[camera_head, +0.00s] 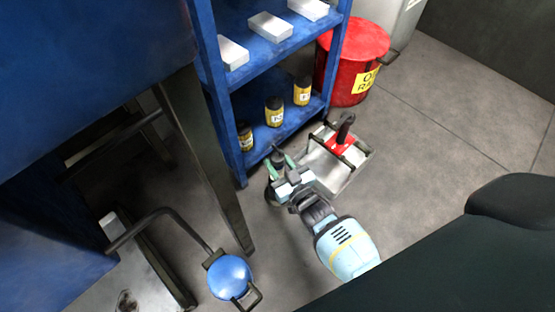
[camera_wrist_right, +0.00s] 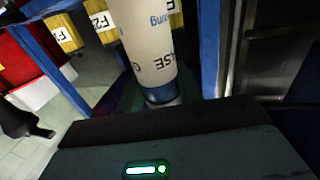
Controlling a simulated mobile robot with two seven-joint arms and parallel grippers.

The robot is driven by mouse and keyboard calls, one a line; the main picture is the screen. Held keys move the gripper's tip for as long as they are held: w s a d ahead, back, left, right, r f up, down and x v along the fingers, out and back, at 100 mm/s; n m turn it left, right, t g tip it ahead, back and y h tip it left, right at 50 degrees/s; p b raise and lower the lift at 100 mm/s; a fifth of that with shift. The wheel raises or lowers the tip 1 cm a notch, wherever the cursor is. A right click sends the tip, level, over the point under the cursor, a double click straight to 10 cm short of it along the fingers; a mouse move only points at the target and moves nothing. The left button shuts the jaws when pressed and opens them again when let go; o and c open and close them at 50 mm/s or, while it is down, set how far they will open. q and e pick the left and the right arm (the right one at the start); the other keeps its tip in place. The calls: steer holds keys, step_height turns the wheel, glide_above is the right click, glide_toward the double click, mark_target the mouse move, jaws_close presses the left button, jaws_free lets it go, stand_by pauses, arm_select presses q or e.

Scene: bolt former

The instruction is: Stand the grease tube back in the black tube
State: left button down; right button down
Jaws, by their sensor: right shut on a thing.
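My right gripper (camera_head: 279,172) is low in front of the blue shelf, beside the white tray. It is shut on the grease tube, a cream cylinder (camera_wrist_right: 150,45) with blue and dark lettering and a blue band near its lower end in the right wrist view. The tube stands up from the jaws (camera_wrist_right: 158,103) in that view, and its top is cut off by the frame. In the head view the gripper mostly hides it. I cannot make out the black tube for certain in either view. My left gripper is not in view.
A white tray (camera_head: 325,168) with a red-and-black item (camera_head: 341,140) is on the floor. A red bin (camera_head: 352,60) stands behind. Open floor (camera_head: 430,130) lies to the right.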

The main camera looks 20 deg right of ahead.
steer(key=shift+w, duration=0.1)
steer(key=shift+f, duration=1.1)
steer(key=c, duration=0.9)
jaws_free()
steer(key=shift+o, duration=0.2)
steer(key=s+p, duration=0.1)
steer(key=s, duration=0.1)
steer(key=s+p, duration=0.1)
steer(key=s, duration=0.1)
steer(key=s+d+p, duration=0.1)
steer(key=s, duration=0.1)
steer(key=shift+s, duration=0.95)
